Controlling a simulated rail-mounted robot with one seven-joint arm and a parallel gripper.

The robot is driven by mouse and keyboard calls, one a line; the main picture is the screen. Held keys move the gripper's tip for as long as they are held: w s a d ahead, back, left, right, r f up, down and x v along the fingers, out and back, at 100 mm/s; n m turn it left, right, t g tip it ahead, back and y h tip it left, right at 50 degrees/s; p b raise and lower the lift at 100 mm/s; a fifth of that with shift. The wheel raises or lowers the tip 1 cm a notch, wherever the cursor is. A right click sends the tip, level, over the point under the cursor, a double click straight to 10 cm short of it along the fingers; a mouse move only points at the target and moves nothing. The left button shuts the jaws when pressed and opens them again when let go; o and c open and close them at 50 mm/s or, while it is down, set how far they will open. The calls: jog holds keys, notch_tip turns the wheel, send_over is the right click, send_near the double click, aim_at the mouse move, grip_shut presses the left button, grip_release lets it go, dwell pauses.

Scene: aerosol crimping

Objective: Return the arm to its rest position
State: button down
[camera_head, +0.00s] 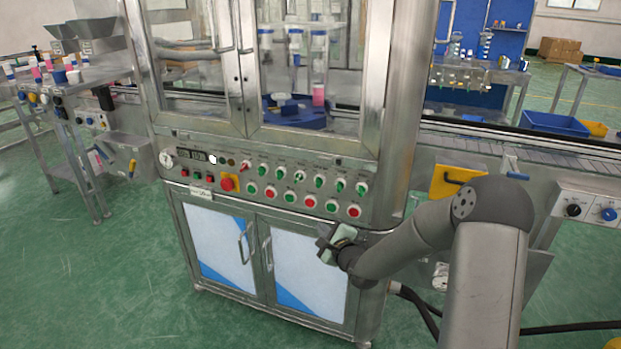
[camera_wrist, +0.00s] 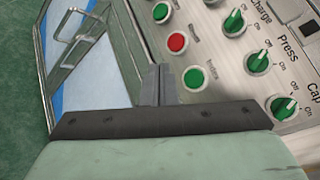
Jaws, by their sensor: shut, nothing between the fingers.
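My gripper (camera_head: 325,240) is in front of the lower part of the crimping machine, just below its control panel (camera_head: 270,180). My grey arm reaches to it from the right of the head view. In the wrist view the fingers (camera_wrist: 158,84) are together with nothing between them. Beyond the fingertips the panel (camera_wrist: 215,45) shows green knobs and round red and green buttons, with labels such as "Charge", "Press" and "Cap". I cannot tell the exact gap between the fingertips and the panel.
The machine's lower cabinet doors (camera_head: 222,245) are shut, with metal handles. A red knob on a yellow plate (camera_head: 228,184) sits on the panel. A conveyor (camera_head: 490,145) with a blue tray (camera_head: 562,124) runs to the right. A side table (camera_head: 62,92) stands left. Green floor (camera_head: 90,290) is open in front.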

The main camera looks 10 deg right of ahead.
jog(key=s+r+n+g+h+p, duration=0.1)
jog(key=s+r+n+g+p, duration=0.2)
jog(key=s, duration=1)
jog(key=s+r+n+g+h+p, duration=0.2)
jog(key=s+r+n+g+p, duration=0.2)
jog(key=s, duration=1)
jog(key=s+r+n+g+h+p, duration=0.1)
jog(key=s+r+n+g+p, duration=0.3)
jog(key=s+r+n+g, duration=0.4)
jog(key=s+r+n, duration=0.3)
jog(key=s+n, duration=0.3)
jog(key=n, duration=0.1)
jog(key=shift+s+a+r+h, duration=0.15)
jog(key=shift+s+a+h, duration=0.1)
jog(key=shift+a+h, duration=0.05)
